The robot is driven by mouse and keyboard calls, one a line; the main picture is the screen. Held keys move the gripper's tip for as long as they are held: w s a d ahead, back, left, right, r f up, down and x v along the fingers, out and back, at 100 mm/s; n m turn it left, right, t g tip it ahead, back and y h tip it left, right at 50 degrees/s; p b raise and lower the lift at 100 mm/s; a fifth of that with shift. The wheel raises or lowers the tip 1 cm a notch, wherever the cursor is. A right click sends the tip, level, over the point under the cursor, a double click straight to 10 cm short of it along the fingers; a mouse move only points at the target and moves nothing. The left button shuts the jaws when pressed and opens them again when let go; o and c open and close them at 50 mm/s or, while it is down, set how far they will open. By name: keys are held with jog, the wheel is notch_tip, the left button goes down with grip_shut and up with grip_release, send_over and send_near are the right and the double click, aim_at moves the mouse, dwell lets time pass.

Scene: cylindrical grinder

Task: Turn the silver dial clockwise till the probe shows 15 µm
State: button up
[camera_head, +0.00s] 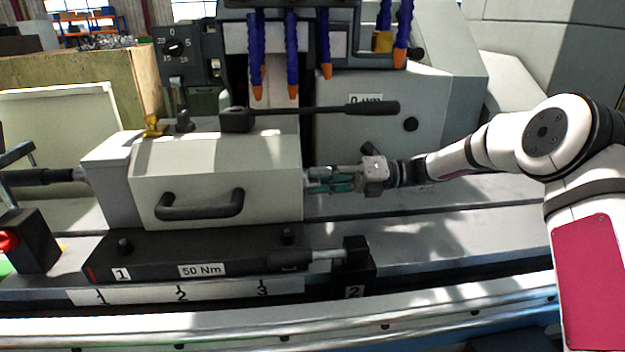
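My gripper (318,181) points left and its fingertips are at the right end of the white block-shaped housing (215,170). I cannot make out a silver dial; the gripper covers the spot at that end, and I cannot tell whether the fingers are apart or closed on something. A white readout (367,98) on the grey machine cover appears to read 0 µm, its lower part cut off by a black lever (330,109). I cannot identify the probe itself.
The black lever extends right above the housing, over my gripper. Blue hoses (291,50) with orange tips hang behind. A black base (195,255) labelled 1 and 50 Nm lies in front, with a black block (354,268) labelled 2 beside it.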

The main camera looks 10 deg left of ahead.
jog(key=b+v, duration=0.1)
jog(key=v, duration=0.6)
dwell(0.3)
